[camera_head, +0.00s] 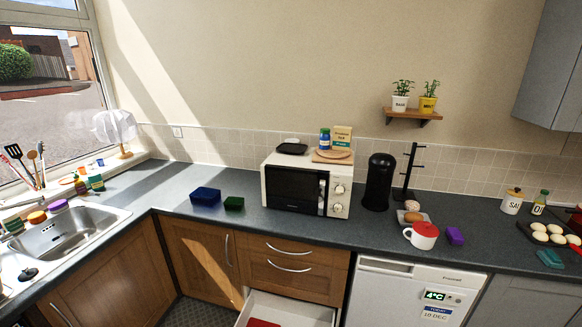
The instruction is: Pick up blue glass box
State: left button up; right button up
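A dark blue box (205,196), which looks like the blue glass box, sits on the dark countertop left of the microwave, near the corner by the sink. A smaller dark green box (234,203) stands just right of it. Neither of my grippers is in the head view, and nothing touches the blue box.
The white microwave (307,185) stands right of the boxes. An open drawer (288,308) juts out below the counter with a red item inside. The sink (62,232) is at left. A red-white mug (422,235) and purple box (455,236) stand at right.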

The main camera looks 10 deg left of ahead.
aim_at(206, 197)
jog(key=u, duration=1.05)
